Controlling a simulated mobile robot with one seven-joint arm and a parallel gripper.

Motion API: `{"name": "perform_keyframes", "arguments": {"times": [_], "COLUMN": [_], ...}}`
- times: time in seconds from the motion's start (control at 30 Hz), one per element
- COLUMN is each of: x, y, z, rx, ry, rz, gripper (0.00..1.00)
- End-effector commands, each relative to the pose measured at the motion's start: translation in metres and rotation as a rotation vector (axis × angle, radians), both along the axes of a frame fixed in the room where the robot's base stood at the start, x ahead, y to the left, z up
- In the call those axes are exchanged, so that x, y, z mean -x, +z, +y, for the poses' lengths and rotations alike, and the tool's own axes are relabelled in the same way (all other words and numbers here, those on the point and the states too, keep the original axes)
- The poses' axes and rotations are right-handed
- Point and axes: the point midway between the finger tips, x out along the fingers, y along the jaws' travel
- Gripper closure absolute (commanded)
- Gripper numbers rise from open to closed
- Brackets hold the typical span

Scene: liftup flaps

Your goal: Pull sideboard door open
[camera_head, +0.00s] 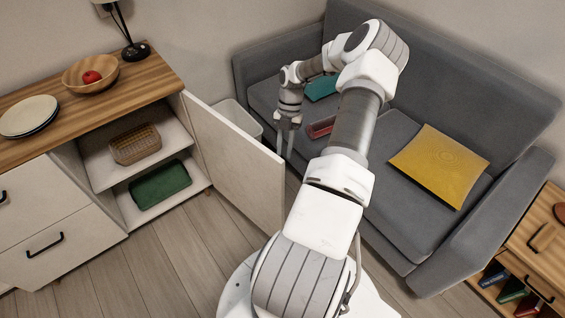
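The sideboard (130,85) stands at the left with a wooden top and pale fronts. Its door (240,160) is swung wide open, hinged at the right end of the cabinet, with its inner face towards the camera. My gripper (287,151) points down by the door's free outer edge, at its far side. Its two fingers show apart with nothing seen between them. Whether a finger touches the door cannot be told. The door's handle is hidden.
A woven basket (135,145) and a green tray (160,185) sit on the cabinet's shelves. Plates (28,115) and a bowl (91,75) with a red apple stand on top. A pale bin (238,117) is behind the door. The grey sofa (470,110) is close at right.

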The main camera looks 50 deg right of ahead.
Motion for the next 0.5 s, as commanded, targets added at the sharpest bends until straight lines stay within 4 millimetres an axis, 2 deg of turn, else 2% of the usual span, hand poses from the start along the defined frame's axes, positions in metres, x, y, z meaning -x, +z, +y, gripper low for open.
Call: {"name": "perform_keyframes", "arguments": {"times": [0.03,0.2,0.3,0.5], "x": [-0.003,-0.01,-0.014,-0.018], "y": [0.014,0.051,0.068,0.088], "z": [-0.005,-0.019,-0.025,-0.032], "rx": [0.004,0.004,0.002,0.001], "ry": [-0.002,-0.002,-0.001,-0.001], "rz": [-0.004,-0.002,-0.003,-0.003], "gripper": [0.74,0.74,0.74,0.74]}}
